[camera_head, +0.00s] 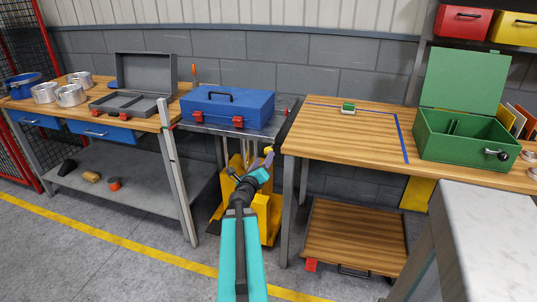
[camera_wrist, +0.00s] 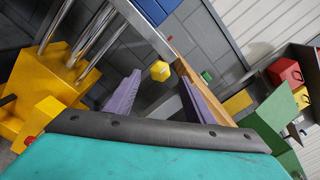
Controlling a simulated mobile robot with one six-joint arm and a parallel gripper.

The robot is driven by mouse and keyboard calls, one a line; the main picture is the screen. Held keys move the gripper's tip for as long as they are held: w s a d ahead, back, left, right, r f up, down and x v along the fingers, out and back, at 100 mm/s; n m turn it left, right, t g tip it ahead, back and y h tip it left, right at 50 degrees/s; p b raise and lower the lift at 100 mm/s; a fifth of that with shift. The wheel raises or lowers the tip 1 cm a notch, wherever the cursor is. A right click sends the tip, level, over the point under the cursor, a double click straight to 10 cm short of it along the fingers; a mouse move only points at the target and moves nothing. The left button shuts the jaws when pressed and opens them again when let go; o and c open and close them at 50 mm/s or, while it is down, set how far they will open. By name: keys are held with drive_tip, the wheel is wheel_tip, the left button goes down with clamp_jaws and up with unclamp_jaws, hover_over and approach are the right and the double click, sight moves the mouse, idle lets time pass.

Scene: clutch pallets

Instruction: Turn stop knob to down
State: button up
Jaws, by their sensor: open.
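A small yellow faceted knob (camera_wrist: 160,71), which looks like the stop knob, shows between my fingertips in the wrist view. It seems to sit by the edge of the metal-topped yellow lift stand (camera_head: 262,205). In the head view a bit of yellow (camera_head: 268,149) shows just past my fingers. My gripper (camera_head: 256,164) is open, with its two purple fingers on either side of the knob in the wrist view (camera_wrist: 160,78). I cannot tell whether the fingers touch it. Its turn position is too small to read.
A blue toolbox (camera_head: 228,107) stands on the lift stand's metal top. A wooden workbench (camera_head: 350,134) with a green box (camera_head: 465,133) is close on the right. Another bench (camera_head: 150,124) stands left. A pale worktop (camera_head: 500,225) is at the front right.

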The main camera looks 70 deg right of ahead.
sight(268, 151)
drive_tip(key=shift+w+d+p, duration=0.2)
drive_tip(key=shift+d+p, duration=0.2)
drive_tip(key=shift+d, duration=2.95)
drive_tip(key=c, duration=1.1)
